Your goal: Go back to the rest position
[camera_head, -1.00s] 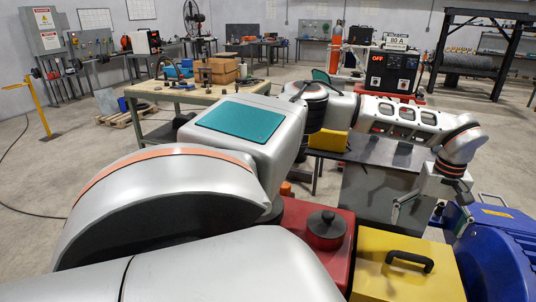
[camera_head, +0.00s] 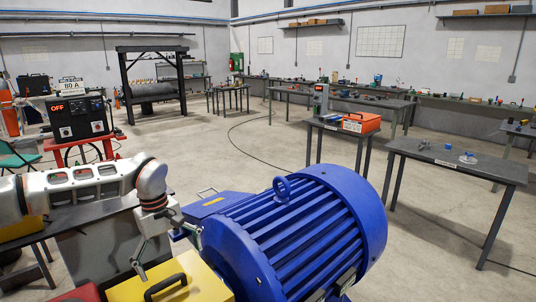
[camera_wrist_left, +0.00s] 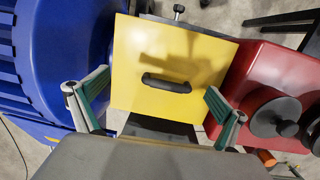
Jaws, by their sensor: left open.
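My left gripper (camera_head: 163,252) hangs at the lower left of the head view, above a yellow box-like cover (camera_head: 205,287) with a black handle (camera_head: 165,287). In the left wrist view, its two green-padded fingers are spread wide, with nothing between them. The yellow cover (camera_wrist_left: 165,60) and its black handle (camera_wrist_left: 166,83) lie beyond the open fingers, apart from them as far as I can tell. My right gripper is not in view.
A large blue ribbed motor (camera_head: 300,235) stands close to the right of my left gripper. A red housing (camera_wrist_left: 285,75) with a dark round knob lies on the cover's other side. Grey worktables (camera_head: 455,165) stand at right. Open floor (camera_head: 235,150) lies behind the motor.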

